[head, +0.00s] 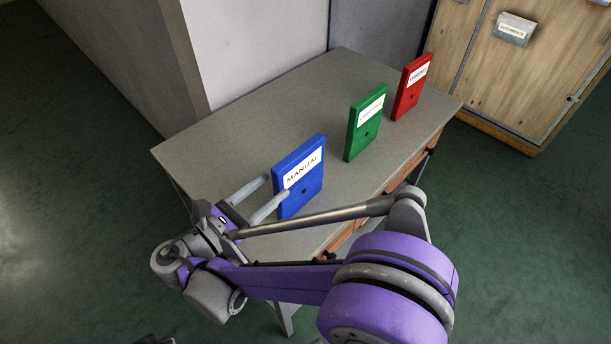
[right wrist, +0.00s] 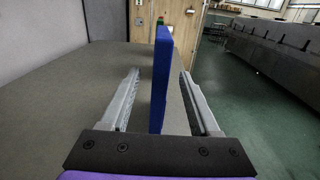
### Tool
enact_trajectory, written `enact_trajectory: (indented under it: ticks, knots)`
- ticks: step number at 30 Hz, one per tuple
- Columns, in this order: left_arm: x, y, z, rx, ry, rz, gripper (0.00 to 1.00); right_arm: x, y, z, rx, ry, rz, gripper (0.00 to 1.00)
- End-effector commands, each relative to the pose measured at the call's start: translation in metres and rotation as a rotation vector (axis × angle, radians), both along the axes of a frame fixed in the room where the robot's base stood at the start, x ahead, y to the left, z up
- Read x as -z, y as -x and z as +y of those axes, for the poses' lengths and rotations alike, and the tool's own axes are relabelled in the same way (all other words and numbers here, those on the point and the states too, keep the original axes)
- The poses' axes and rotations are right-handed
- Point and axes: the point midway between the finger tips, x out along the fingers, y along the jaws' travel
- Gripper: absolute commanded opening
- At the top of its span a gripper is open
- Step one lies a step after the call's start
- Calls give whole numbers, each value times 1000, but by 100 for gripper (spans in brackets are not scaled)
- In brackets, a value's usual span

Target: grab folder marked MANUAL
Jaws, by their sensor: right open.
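The blue folder marked MANUAL (head: 300,178) stands upright on the near part of the grey table. My right gripper (head: 277,188) is open, with its fingers reaching to either side of the folder. In the right wrist view the blue folder (right wrist: 161,80) stands edge-on between the two spread fingers (right wrist: 158,85). A gap shows on each side of it, wider on the left.
A green folder (head: 365,122) and a red folder (head: 411,87) stand upright farther back on the table (head: 225,128). A wooden cabinet (head: 530,65) is at the back right. A pale wall panel (head: 255,45) rises behind the table. The table's left part is clear.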

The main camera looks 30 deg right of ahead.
Motion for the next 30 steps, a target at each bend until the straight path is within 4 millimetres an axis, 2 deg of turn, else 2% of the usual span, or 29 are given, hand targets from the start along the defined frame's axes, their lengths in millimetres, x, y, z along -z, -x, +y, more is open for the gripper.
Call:
enact_trajectory:
  ticks: [3,6,13,21,30]
  knots:
    - [0,0,0,0,0,0,0,0,-6,-21,6,1,0,62]
    - [0,0,0,0,0,0,0,0,-12,-34,5,0,0,62]
    - [0,0,0,0,0,0,0,1,-18,-51,2,-1,0,62]
    - [0,0,0,0,0,0,0,5,-31,-87,3,-1,0,62]
    - [0,0,0,0,0,0,0,5,-33,-93,1,-1,-1,62]
